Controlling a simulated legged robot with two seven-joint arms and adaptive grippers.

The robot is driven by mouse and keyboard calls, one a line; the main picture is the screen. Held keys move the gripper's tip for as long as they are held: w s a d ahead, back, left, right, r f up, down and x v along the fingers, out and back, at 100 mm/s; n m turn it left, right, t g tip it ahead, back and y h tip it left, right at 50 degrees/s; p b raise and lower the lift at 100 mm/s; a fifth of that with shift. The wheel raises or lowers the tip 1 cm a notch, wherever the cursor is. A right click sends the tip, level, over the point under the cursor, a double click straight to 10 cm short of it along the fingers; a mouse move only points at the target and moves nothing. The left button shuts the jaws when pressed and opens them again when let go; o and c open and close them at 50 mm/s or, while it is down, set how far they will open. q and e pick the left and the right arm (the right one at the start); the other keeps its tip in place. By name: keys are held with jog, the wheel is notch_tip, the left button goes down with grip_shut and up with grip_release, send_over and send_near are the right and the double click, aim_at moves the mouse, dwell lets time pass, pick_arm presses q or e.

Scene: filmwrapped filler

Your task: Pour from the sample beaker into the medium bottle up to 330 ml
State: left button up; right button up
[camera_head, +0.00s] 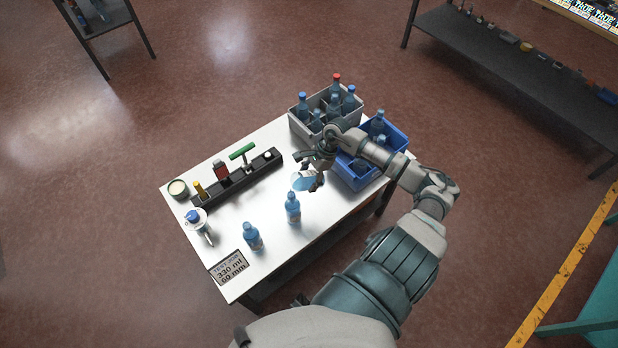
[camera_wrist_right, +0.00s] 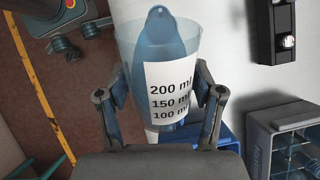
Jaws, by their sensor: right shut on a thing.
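My right gripper (camera_head: 317,172) is shut on the sample beaker (camera_head: 303,181), a clear cup with blue liquid, near the middle of the table. In the right wrist view the beaker (camera_wrist_right: 180,65) sits between both fingers, with a white label reading 200, 150 and 100 ml. Its exact tilt is hard to tell. Two blue bottles stand upright on the table, one nearer the sign (camera_head: 252,237) and one nearer the beaker (camera_head: 293,210). I cannot tell which is the medium bottle. My left gripper is out of view.
A grey crate (camera_head: 297,126) and a blue crate (camera_head: 400,133) with bottles stand at the back right, partly behind my right arm. A black rack (camera_head: 236,181) holds tools. A round tin (camera_head: 178,188), a blue-topped item (camera_head: 197,222) and a 330 ml sign (camera_head: 229,268) are left.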

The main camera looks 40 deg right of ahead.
jog(key=shift+r, duration=0.1)
dwell(0.3)
jog(key=shift+r+p, duration=0.1)
jog(key=shift+p, duration=0.2)
jog(key=shift+a+r+h+p, duration=0.15)
jog(key=shift+h+p, duration=0.2)
jog(key=shift+h, duration=0.35)
